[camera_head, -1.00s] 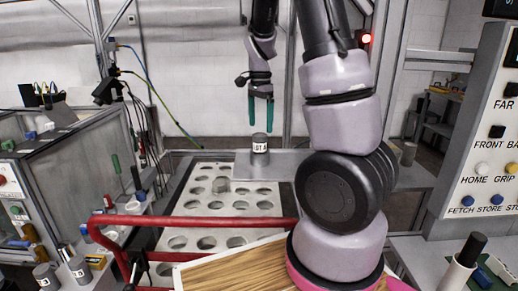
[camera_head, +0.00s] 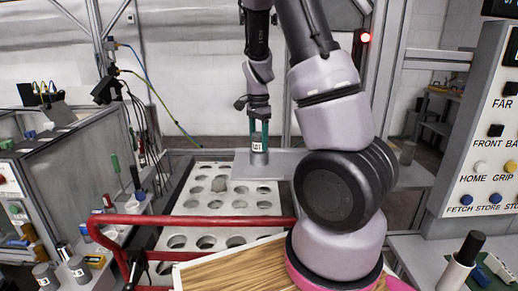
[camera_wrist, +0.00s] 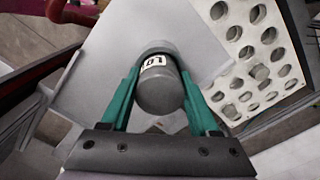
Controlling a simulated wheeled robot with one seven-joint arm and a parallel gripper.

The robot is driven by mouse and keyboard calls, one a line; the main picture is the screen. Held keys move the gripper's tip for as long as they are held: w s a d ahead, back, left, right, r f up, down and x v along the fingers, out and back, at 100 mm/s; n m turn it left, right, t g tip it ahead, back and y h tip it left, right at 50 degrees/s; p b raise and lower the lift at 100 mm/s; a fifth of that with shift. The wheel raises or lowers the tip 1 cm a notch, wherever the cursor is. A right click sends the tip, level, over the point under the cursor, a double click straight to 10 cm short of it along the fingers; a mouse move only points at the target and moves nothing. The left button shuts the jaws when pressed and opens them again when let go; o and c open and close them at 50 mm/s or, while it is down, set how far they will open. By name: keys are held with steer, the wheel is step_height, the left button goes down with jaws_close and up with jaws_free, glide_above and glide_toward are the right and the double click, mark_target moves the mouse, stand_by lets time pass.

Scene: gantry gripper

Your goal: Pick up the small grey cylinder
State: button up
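A small grey cylinder (camera_head: 259,158) with a white label reading "LOT" stands upright on a bare grey plate (camera_head: 290,168). My gripper (camera_head: 259,140) points down over it, with its two green fingers on either side of the cylinder's upper part. In the wrist view the cylinder (camera_wrist: 158,97) lies between the fingers of my gripper (camera_wrist: 161,70). The fingertips look very near its sides, but I cannot tell whether they touch it. The cylinder does not look raised off the plate.
A white rack (camera_head: 187,207) with rows of round holes lies left of the plate, and another grey cylinder (camera_head: 219,185) sits in it. A red rail (camera_head: 190,220) runs in front. A button panel (camera_head: 490,140) stands at the right.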

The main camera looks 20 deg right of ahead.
jaws_close()
steer(key=shift+r, duration=0.1)
step_height(320, 180, up, 10)
steer(key=shift+f, duration=0.1)
stand_by(0.4)
